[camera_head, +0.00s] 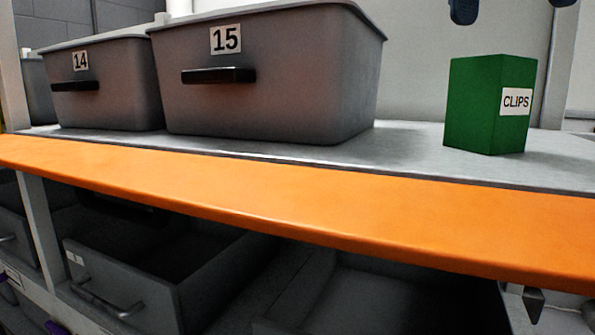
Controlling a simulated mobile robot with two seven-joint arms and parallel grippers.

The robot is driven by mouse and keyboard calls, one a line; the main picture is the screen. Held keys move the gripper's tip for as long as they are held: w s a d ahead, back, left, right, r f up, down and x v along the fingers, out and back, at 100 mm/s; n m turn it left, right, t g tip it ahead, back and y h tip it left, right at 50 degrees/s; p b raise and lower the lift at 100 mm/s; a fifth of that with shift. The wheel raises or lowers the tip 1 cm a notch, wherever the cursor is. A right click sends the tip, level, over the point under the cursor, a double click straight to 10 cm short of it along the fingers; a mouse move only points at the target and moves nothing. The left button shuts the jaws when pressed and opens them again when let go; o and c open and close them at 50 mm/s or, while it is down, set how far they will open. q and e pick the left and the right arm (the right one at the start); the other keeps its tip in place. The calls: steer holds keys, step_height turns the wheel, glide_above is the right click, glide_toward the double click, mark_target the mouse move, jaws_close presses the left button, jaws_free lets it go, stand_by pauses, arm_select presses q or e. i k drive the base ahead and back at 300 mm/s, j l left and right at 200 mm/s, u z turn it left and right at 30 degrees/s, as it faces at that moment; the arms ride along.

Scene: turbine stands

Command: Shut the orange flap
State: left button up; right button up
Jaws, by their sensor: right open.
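The orange flap (300,205) is a long board running across the whole view along the front edge of the grey shelf (400,150). Its broad face is turned up toward me, and it sticks out above the lower drawers; both its ends are cut off by the frame. My right gripper (513,6) shows only as two dark blue fingertips at the top right edge. They are wide apart with nothing between them, above the green box and apart from the flap. My left gripper is out of view.
Grey bins marked 14 (112,98) and 15 (290,95) stand on the shelf at left and centre. A green CLIPS box (478,105) stands at right. Below the flap is an open-topped grey drawer (120,290). The shelf between bin 15 and the green box is clear.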

mark_target(547, 240)
steer(key=k+j, duration=0.45)
steer(key=k, duration=0.15)
steer(key=k+j, duration=0.4)
steer(key=k, duration=0.2)
